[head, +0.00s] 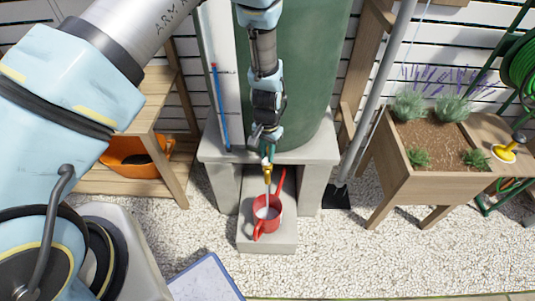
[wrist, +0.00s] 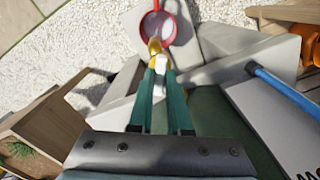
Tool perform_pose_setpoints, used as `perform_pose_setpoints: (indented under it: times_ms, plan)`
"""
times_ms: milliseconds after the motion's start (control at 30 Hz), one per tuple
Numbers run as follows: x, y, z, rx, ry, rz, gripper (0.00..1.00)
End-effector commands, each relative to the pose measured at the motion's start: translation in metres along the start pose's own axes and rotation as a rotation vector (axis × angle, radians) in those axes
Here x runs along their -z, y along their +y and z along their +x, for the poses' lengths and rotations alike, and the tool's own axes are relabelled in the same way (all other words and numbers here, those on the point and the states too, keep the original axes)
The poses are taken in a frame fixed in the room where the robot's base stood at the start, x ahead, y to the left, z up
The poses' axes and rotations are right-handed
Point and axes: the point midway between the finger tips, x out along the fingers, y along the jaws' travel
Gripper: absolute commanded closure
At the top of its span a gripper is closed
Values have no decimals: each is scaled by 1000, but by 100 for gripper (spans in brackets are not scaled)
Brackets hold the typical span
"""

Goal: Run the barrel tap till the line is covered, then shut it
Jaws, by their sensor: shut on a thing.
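The green barrel (head: 310,75) stands on a concrete stand (head: 325,150). Its brass tap (head: 267,173) points down at the front, and its nozzle also shows in the wrist view (wrist: 154,46). My gripper (head: 267,152) is at the tap from above, its green fingers (wrist: 160,75) shut on the tap's pale handle (wrist: 160,68). A red watering can (head: 266,219) stands upright below the tap, and also shows in the wrist view (wrist: 172,22). A thin pale streak, like running water, drops from the tap into it. Pale liquid shows inside; I cannot make out a line.
The can stands on a low concrete block (head: 267,243) on pale gravel. A blue stick (head: 220,105) leans left of the barrel.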

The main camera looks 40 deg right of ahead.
Motion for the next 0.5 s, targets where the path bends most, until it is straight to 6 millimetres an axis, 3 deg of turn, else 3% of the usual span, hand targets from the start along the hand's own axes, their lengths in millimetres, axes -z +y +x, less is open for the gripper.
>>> perform_pose_setpoints:
  times_ms: [400,433,500]
  plan:
    - [0,0,0,0,0,-6,100]
    - [0,0,0,0,0,-6,82]
    - [0,0,0,0,0,-6,74]
